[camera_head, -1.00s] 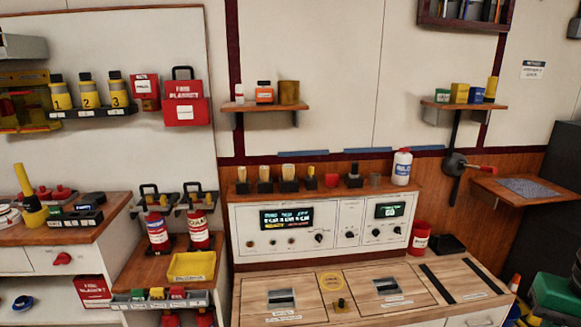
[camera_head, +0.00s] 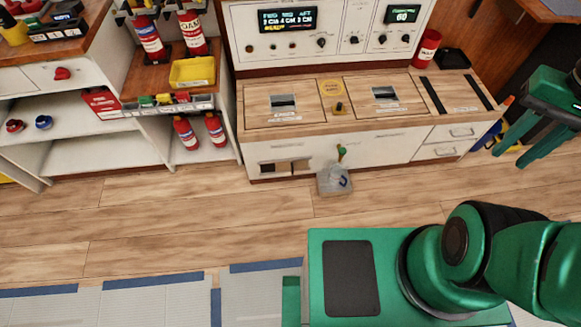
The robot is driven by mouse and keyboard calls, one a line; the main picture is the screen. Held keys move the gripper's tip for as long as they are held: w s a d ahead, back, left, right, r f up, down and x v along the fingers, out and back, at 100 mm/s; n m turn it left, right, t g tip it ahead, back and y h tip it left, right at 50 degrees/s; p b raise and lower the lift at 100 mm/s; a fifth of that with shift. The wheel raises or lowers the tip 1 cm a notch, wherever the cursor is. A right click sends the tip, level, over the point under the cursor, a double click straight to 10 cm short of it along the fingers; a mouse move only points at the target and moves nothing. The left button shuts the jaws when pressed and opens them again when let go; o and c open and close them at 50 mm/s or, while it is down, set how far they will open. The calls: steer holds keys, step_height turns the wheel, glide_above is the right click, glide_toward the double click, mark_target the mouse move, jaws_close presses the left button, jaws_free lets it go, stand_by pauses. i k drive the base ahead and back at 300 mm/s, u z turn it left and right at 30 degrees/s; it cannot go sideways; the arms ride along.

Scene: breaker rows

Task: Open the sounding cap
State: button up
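No part is clearly labelled as the sounding cap, so I cannot tell for sure which one it is. A small grey floor plate (camera_head: 334,181) lies on the wood floor against the bench front. It bears a small upright green-topped fitting (camera_head: 341,153) and a dark blue curved piece (camera_head: 344,182), too small to make out.
The wooden-topped bench (camera_head: 360,142) stands behind the plate. Open white shelves (camera_head: 110,157) are at left, with red extinguishers nearby. Wood floor (camera_head: 190,225) is clear in front; blue-edged grey matting (camera_head: 150,308) lies nearer.

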mark_target(339, 109)
steer(key=z, duration=0.1)
steer(key=k, duration=0.45)
steer(key=u, duration=0.8)
steer(key=i, duration=1.5)
steer(key=z, duration=0.55)
